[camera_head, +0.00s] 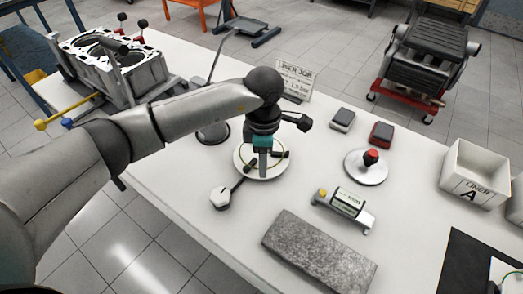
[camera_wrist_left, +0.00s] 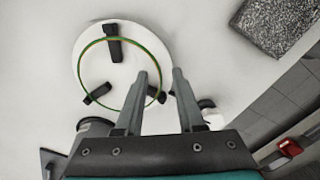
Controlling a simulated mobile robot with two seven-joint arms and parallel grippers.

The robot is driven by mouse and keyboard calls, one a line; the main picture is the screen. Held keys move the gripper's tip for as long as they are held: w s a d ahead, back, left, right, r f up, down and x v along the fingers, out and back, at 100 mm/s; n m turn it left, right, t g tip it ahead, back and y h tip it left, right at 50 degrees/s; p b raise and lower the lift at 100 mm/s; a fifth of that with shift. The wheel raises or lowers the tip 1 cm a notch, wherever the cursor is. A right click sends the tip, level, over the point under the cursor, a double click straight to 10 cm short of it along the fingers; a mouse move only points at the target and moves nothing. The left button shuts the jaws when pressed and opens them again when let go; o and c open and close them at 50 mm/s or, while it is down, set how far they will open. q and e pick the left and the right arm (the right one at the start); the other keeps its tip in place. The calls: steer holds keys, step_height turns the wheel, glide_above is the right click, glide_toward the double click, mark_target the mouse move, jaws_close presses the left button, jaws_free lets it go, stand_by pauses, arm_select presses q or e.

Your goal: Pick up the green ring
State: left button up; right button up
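The green ring (camera_head: 285,165) is thin and lies on the round white plate (camera_head: 244,173) with black supports, in the middle of the table. In the left wrist view the ring (camera_wrist_left: 79,68) shows as a thin circle resting across three black blocks (camera_wrist_left: 113,49). My left gripper (camera_head: 263,166) points down over the plate and hides part of the ring. In the left wrist view its two fingers (camera_wrist_left: 160,73) are apart with nothing held, near the ring's right-hand side. I cannot tell whether they touch the ring. My right gripper is in neither view.
A grey stone block (camera_head: 318,251), a small level-like device (camera_head: 345,208) and a red-knobbed disc (camera_head: 366,168) stand to the right. A white bin (camera_head: 474,171) is at the far right. An engine block (camera_head: 108,66) stands behind my left arm.

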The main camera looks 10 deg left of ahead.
arm_select(q)
steer(key=shift+f, duration=0.2)
steer(key=shift+c, duration=0.4)
jaws_close()
stand_by(0.3)
